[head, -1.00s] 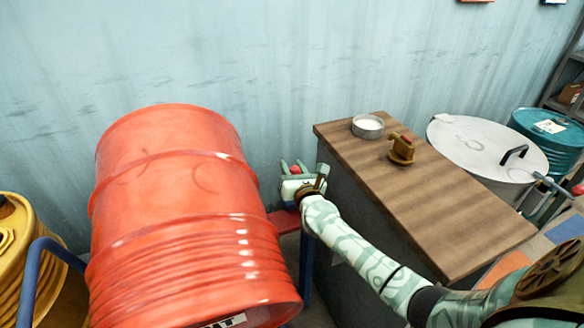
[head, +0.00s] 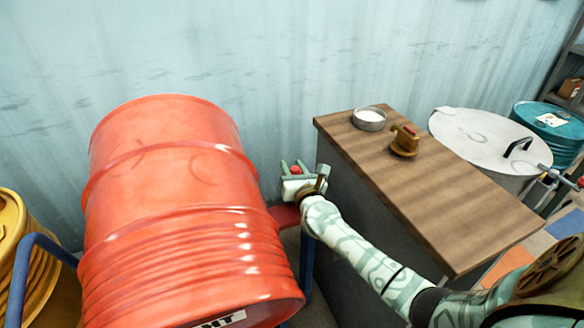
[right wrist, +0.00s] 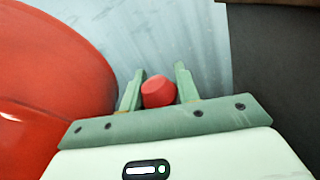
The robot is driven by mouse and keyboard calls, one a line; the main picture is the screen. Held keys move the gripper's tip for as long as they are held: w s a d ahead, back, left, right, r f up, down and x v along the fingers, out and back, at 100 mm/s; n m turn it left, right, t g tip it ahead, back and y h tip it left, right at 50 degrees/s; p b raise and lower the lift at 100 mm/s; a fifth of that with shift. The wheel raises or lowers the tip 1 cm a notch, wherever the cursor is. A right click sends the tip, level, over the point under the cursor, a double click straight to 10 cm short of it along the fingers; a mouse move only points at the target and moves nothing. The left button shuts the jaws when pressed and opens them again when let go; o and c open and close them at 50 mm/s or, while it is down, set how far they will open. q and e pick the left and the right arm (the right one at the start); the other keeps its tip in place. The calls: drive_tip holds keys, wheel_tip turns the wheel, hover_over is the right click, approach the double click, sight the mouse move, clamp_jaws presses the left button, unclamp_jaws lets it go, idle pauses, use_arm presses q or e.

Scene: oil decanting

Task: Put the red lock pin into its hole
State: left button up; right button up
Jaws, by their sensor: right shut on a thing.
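My right gripper (head: 292,169) is between the red drum and the wooden-topped cabinet, low beside the drum's right side. It is shut on the red lock pin (head: 295,170). In the right wrist view the pin's round red head (right wrist: 158,92) shows between the two green fingers of the gripper (right wrist: 160,85). The rest of the pin and its hole are hidden. The red drum (head: 180,200) lies tilted on a blue-legged stand, and a red part of the stand (head: 285,216) shows just below the gripper. My left gripper is not in view.
The cabinet's wooden top (head: 420,190) carries a round metal dish (head: 369,120) and a brass fitting with a red top (head: 404,142). A grey lidded drum (head: 475,140) and a teal drum (head: 540,115) stand at the right. A yellow drum (head: 35,250) stands at the left.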

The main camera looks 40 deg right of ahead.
use_arm(q)
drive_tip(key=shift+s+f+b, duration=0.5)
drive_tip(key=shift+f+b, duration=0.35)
drive_tip(key=shift+b, duration=0.1)
use_arm(e)
drive_tip(key=shift+f, duration=1.25)
drive_tip(key=o, duration=1.1)
use_arm(q)
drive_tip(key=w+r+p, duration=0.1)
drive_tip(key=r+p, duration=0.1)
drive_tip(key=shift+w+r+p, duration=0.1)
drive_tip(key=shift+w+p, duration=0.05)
drive_tip(key=shift+p, duration=0.2)
use_arm(e)
drive_tip(key=v, duration=1.6)
drive_tip(key=shift+s+a, duration=0.1)
drive_tip(key=shift+s, duration=0.05)
drive_tip(key=shift+s, duration=0.1)
